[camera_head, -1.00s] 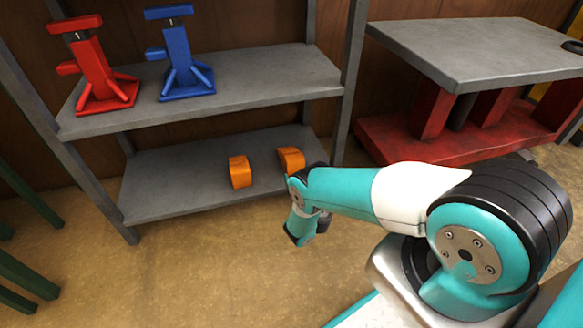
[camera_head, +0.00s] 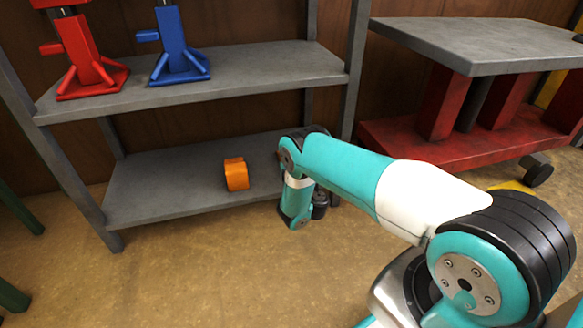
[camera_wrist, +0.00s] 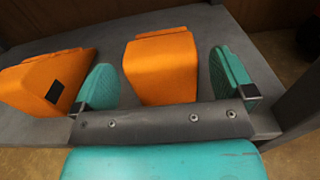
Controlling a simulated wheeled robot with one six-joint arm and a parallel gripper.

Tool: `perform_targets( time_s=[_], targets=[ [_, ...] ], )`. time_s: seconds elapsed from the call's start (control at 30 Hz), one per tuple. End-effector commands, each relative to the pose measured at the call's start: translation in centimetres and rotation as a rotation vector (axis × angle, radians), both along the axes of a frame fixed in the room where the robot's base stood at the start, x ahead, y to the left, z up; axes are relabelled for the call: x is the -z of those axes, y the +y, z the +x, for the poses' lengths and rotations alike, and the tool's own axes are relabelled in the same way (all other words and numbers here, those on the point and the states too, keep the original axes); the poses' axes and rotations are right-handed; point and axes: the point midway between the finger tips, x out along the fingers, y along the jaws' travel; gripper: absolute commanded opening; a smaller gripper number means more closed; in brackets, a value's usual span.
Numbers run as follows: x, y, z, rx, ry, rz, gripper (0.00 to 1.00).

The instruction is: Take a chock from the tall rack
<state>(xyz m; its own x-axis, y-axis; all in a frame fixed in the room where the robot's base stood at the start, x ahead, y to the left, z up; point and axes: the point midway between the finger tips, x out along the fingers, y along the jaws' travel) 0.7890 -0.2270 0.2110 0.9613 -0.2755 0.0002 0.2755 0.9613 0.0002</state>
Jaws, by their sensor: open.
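Two orange chocks rest on the lower shelf of the tall grey rack (camera_head: 190,95). One chock (camera_head: 237,174) shows in the head view; the other is hidden there behind my arm. In the wrist view, one chock (camera_wrist: 162,65) lies between the two teal fingers of my gripper (camera_wrist: 165,82), with some space at each side. The other chock (camera_wrist: 45,82) lies to the left, just outside the left finger. My gripper is open and holds nothing. In the head view my wrist is at the right end of the lower shelf, and the fingers are hidden.
A red jack stand (camera_head: 85,55) and a blue jack stand (camera_head: 175,45) stand on the upper shelf. The rack's right post (camera_wrist: 300,95) is close to my gripper's right. A grey-topped red table (camera_head: 470,45) stands to the right. Floor in front is clear.

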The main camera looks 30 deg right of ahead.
Motion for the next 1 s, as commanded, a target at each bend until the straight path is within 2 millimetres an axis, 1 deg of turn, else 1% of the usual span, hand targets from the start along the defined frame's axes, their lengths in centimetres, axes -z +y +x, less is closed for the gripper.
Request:
perform_targets(
  time_s=[0.03, 0.3, 0.53, 0.6, 1.0],
  targets=[
    [0.8, 0.0, 0.2, 0.000, -0.002, -0.001, 1.00],
    [0.8, -0.2, 0.8, 0.001, -0.002, -0.001, 1.00],
    [0.8, -0.3, 0.9, 0.001, -0.001, 0.000, 1.00],
    [0.0, -0.6, 1.4, 0.004, -0.004, 0.003, 1.00],
    [-0.1, -1.4, 4.0, 0.004, -0.002, 0.003, 1.00]
  ],
)
